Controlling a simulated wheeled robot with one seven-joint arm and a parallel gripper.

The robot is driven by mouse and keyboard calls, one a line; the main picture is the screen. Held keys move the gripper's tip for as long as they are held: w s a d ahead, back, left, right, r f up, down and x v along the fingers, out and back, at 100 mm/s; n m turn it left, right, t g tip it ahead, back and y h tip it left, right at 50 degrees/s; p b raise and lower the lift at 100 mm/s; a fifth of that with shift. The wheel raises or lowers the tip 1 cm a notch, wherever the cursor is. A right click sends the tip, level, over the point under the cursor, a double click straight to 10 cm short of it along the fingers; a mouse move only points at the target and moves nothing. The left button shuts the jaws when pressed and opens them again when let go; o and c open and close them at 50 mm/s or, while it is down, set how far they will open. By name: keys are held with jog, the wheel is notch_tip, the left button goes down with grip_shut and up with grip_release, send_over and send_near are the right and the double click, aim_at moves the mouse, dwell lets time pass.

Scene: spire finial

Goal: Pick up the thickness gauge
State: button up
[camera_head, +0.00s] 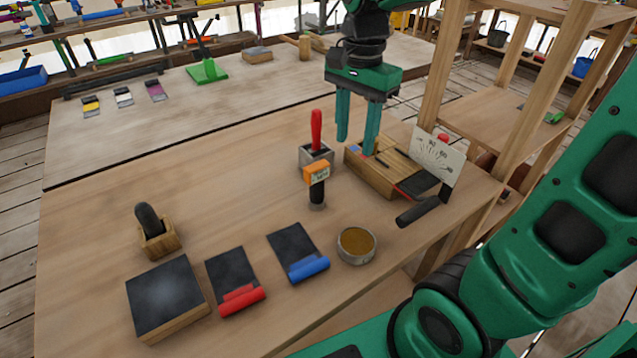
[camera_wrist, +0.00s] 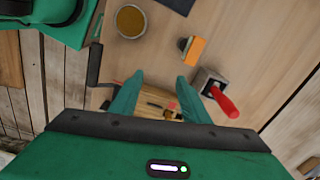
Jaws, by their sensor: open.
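The thickness gauge appears to be the orange-headed device with a small display and dark body (camera_head: 317,181), standing upright near the middle of the bench. In the wrist view its orange head (camera_wrist: 194,50) is right of and beyond my fingertips. My gripper (camera_head: 356,147) points down, open and empty, right of and behind the gauge in the head view, apart from it. In the wrist view my gripper (camera_wrist: 157,86) has its two green fingers spread above the wooden block with small tools on it (camera_wrist: 152,103). That block (camera_head: 372,178) is partly hidden by a finger in the head view.
A red-handled tool in a grey holder (camera_head: 316,150) stands close behind the gauge. A round tin (camera_head: 356,245) is in front. Red (camera_head: 237,281) and blue (camera_head: 298,252) scrapers lie nearer the front. The bench's left middle is clear.

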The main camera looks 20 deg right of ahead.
jog(key=m, duration=0.2)
send_near(316, 165)
jog(key=shift+s+f, duration=0.15)
jog(key=shift+f, duration=0.15)
notch_tip(316, 165, down, 10)
jog(key=shift+r, duration=0.1)
jog(key=shift+c, duration=0.7)
